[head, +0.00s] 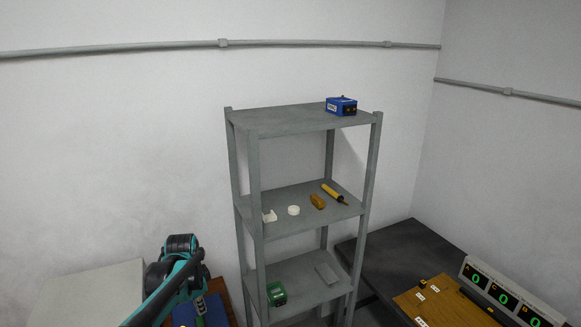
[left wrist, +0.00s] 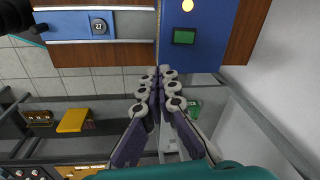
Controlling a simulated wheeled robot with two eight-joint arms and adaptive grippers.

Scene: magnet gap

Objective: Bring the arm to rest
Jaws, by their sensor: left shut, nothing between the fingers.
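My left arm, teal and black, comes in at the lower left of the head view. Its gripper (left wrist: 160,88) shows in the left wrist view with its two rows of grey pads together, shut and empty. Beyond the fingertips in that view is a blue panel (left wrist: 205,45) with a small dark green display and a yellow round spot, on a brown wooden board (left wrist: 242,35). I cannot tell how far the fingers are from it. My right gripper is in neither view.
A grey shelf rack (head: 305,200) stands mid-view, right of my left arm. It holds a blue box (head: 341,105), a yellow-handled tool (head: 334,193), a white disc (head: 293,210) and a green box (head: 276,293). A console with green digits (head: 505,297) is at right.

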